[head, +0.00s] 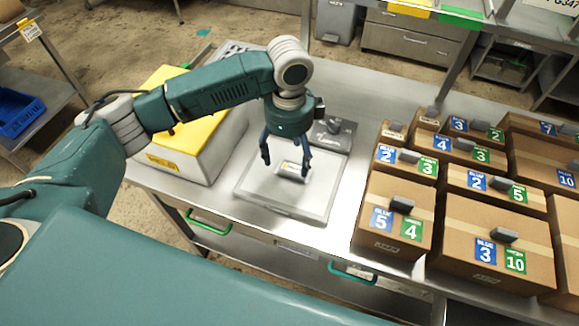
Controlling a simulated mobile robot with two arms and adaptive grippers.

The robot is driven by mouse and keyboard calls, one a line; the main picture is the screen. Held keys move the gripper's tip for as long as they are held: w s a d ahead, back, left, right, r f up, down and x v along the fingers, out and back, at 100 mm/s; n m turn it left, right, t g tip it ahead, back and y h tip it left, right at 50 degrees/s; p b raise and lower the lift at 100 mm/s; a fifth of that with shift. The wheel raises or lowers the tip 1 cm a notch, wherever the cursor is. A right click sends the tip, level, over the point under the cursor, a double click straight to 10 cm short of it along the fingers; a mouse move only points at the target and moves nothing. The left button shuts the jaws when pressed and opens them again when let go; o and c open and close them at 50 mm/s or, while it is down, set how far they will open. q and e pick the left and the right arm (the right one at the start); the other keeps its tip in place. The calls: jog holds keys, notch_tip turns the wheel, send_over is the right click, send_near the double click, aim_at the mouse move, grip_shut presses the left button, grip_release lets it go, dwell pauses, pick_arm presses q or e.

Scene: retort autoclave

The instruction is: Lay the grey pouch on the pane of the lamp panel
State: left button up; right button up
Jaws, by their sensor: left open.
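The lamp panel (254,197) is a flat light-grey slab with a pale pane, lying on the steel table. My left gripper (286,166) is over its rear half, pointing down, with its two dark fingers spread open. A small pale-grey item with a dark and yellow marking (292,170), which looks like the grey pouch, shows between the fingertips, over the pane. It appears to lie on the pane, not gripped; I cannot tell its exact contact from this angle. My right gripper is out of view.
Behind the panel is a dark-grey plate (341,141) with a grey object on it. A white box with a yellow top (207,133) stands left. Several cardboard boxes (393,216) with blue and green number labels crowd the right. A narrow steel strip is free beside the panel.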

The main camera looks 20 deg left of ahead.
aim_at(289, 171)
pick_arm(q)
notch_tip(289, 171, up, 6)
jog(key=b, duration=0.1)
dwell(0.6)
